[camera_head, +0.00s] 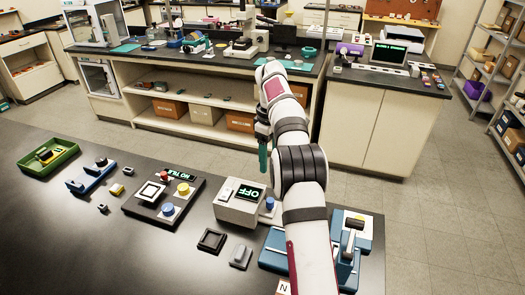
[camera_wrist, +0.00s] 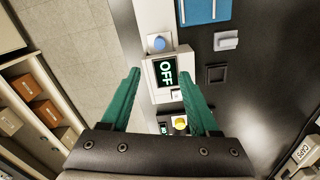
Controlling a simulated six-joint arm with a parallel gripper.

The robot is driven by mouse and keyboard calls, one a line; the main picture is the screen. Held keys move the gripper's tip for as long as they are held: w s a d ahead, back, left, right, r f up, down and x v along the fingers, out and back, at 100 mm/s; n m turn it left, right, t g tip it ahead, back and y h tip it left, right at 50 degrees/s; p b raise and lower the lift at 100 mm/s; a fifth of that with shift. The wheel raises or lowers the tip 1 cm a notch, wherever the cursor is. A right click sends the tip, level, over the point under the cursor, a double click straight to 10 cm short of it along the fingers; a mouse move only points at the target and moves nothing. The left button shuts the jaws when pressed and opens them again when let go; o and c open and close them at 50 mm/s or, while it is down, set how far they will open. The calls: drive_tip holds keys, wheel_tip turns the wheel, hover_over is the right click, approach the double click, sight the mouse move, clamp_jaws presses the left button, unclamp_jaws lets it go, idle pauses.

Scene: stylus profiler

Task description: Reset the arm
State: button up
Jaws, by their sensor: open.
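My arm reaches out over the dark bench, and my gripper (camera_head: 263,158) hangs from its end, pointing down. In the wrist view, the two teal fingers of my gripper (camera_wrist: 160,75) are spread well apart with nothing held between them. A white box with a display reading OFF (camera_head: 244,199) stands on the bench. In the wrist view the OFF display (camera_wrist: 167,72) appears between the fingertips, with a gap of unclear height below them. A blue round button (camera_head: 270,203) is beside the display, and it also shows in the wrist view (camera_wrist: 158,44).
A black unit reading NO TILE (camera_head: 150,215) with yellow and blue knobs stands to the left. Farther left are a blue fixture (camera_head: 88,180) and a green tray (camera_head: 30,165). A blue machine (camera_head: 350,262) stands at right, partly hidden by my arm. The bench's front left is clear.

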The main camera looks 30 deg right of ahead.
drive_tip(key=s+a+r+m+y, duration=0.1)
drive_tip(key=s+a+r+m, duration=0.25)
drive_tip(key=s+a, duration=0.6)
drive_tip(key=s+a+r+m, duration=0.35)
drive_tip(key=s+a, duration=0.45)
drive_tip(key=s, duration=0.3)
drive_tip(key=s+a+f+m, duration=0.2)
drive_tip(key=s+f, duration=0.1)
drive_tip(key=s, duration=0.5)
drive_tip(key=s+a+f+m, duration=0.2)
drive_tip(key=s+a+f, duration=0.1)
drive_tip(key=s, duration=0.6)
drive_tip(key=shift+m+y, duration=0.3)
drive_tip(key=shift+y, duration=0.1)
